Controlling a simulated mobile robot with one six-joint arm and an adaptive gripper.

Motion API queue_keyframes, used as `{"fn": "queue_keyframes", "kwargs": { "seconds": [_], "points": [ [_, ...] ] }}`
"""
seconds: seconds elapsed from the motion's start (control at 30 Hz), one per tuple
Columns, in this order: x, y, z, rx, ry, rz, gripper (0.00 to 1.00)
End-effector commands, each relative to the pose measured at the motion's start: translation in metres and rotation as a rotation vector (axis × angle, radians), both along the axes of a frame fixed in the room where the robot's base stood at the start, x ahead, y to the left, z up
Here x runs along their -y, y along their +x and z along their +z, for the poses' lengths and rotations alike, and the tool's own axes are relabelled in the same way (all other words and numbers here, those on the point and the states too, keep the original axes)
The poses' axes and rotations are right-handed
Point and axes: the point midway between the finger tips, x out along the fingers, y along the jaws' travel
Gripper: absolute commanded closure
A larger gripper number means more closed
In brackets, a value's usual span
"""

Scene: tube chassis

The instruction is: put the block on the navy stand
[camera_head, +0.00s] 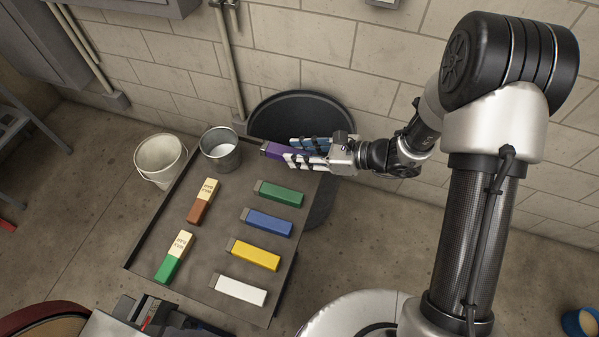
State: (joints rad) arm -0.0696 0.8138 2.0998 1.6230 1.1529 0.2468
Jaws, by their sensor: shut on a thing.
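My gripper (302,153) is shut on a purple block (276,151) with a grey end, at the far right corner of a dark table-like surface (148,246). The fingers hide part of the purple block, and I cannot tell whether it touches the surface. A blue bar (268,223) with a grey end, the nearest match to a navy stand, lies on the surface below and left of my gripper. No block is seen on it.
Green (281,194), yellow (253,255) and white (239,290) bars flank the blue one. Two cream-ended pieces, brown (198,212) and green (168,268), lie at left. A metal bucket (231,158) stands at the back. A dark round bin (262,119) is behind my gripper.

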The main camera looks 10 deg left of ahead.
Motion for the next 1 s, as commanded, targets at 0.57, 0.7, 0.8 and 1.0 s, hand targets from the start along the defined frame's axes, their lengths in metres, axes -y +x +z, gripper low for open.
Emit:
{"fn": "queue_keyframes", "kwargs": {
  "seconds": [0.57,0.7,0.8,1.0],
  "points": [
    [0.000,0.000,-0.071,-0.001,0.001,0.001,1.00],
    [0.000,0.000,-0.072,0.003,0.002,0.001,1.00],
    [0.000,0.000,-0.071,0.002,0.002,0.001,1.00],
    [0.000,0.000,-0.074,0.001,0.000,0.000,0.68]
  ]
}}
